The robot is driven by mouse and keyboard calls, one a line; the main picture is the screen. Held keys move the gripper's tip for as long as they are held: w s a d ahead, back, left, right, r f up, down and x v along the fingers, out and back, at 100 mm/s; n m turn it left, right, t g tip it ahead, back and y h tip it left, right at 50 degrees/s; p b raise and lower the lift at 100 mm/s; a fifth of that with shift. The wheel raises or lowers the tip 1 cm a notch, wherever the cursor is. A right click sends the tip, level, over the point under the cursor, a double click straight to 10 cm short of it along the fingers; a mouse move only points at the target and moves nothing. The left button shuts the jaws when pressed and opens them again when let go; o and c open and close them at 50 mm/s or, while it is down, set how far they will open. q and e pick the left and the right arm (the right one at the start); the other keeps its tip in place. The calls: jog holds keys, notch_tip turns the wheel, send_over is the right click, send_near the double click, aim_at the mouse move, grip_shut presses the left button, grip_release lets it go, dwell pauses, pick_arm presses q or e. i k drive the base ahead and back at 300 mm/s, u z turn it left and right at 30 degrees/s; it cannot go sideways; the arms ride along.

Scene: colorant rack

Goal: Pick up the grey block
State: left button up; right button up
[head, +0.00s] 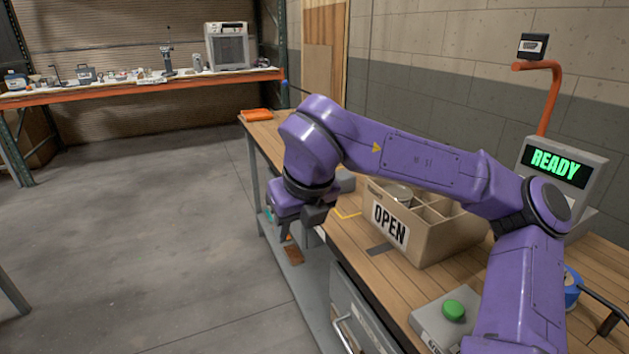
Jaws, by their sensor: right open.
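A grey block (345,181) shows partly on the wooden bench, just right of my right wrist; my arm hides some of it, and I cannot tell its full shape. My right gripper (302,220) is open and points down near the bench's left edge. It is left of the grey block and nearer the camera, apart from it in the picture. Its fingertips are small and partly hidden, and I see nothing held between them. My left gripper is not in view.
A divided cardboard box (450,238) marked OPEN, holding a can (398,193), stands on the bench (352,232). A green button box (453,309) is in front, a READY display (556,164) behind. An orange item (257,115) lies at the far end. Open floor lies left.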

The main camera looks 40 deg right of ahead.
aim_at(347, 181)
jog(key=i, duration=3.1)
jog(key=z, duration=3.15)
jog(key=i, duration=0.55)
jog(key=u, duration=0.05)
